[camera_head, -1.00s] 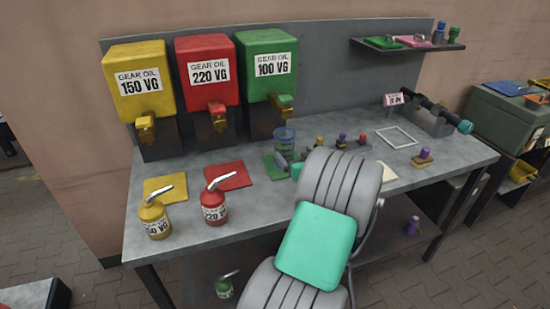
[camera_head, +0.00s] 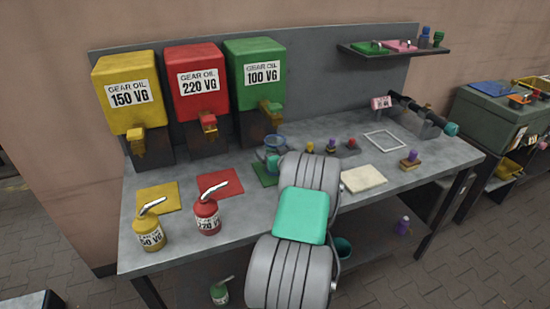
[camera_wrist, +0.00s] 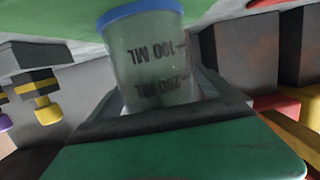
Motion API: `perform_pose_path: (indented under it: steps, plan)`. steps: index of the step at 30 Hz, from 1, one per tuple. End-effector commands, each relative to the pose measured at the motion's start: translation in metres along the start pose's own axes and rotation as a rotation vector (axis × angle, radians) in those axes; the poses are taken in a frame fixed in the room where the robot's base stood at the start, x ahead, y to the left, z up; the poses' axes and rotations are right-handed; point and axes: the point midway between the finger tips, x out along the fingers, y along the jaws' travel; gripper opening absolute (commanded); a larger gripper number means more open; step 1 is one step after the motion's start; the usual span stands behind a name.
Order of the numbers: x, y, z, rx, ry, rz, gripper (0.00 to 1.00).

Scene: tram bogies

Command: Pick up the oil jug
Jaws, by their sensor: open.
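The clear jug stands on the green mat (camera_head: 264,180) on the bench. In the head view, my arm hides much of my gripper (camera_head: 273,160) and the lower jug.
Yellow (camera_head: 128,92), red (camera_head: 197,82) and green (camera_head: 256,74) oil tanks stand behind. Yellow (camera_head: 149,231) and red (camera_head: 207,217) oil cans stand at the left front. Small-handled pieces (camera_head: 331,147) stand right of the jug. A green can (camera_head: 220,293) sits below.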

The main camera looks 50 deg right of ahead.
Motion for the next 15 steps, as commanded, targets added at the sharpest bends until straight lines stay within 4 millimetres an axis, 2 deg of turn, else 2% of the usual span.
perform_pose_path:
  steps: [2,15]
  plan:
    - [-0.0004,0.0004,0.0005,0.0,0.0,0.001,0.94]
    - [-0.0008,0.0005,0.0005,0.0,-0.001,0.001,0.59]
